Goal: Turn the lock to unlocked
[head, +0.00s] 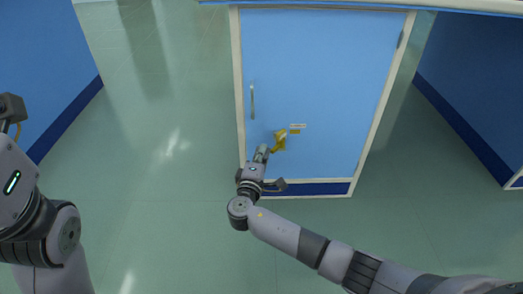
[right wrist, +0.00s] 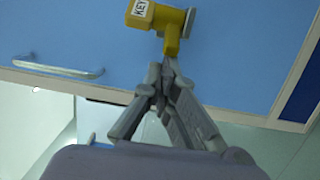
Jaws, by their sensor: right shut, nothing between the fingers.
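The yellow lock (head: 280,139) is mounted on a light blue door (head: 320,70). My right gripper (head: 265,150) is shut and empty. In the right wrist view its fingertips (right wrist: 165,68) are just below the yellow tab; whether they touch it I cannot tell. My left arm shows at the left edge of the head view, but its fingers are not clearly visible.
A metal handle (head: 252,101) is on the door left of the lock; it also shows in the right wrist view (right wrist: 60,69). Small labels (head: 297,128) sit beside the lock. A white frame borders the door. Blue walls (head: 470,90) stand at both sides. The green floor (head: 160,140) is clear.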

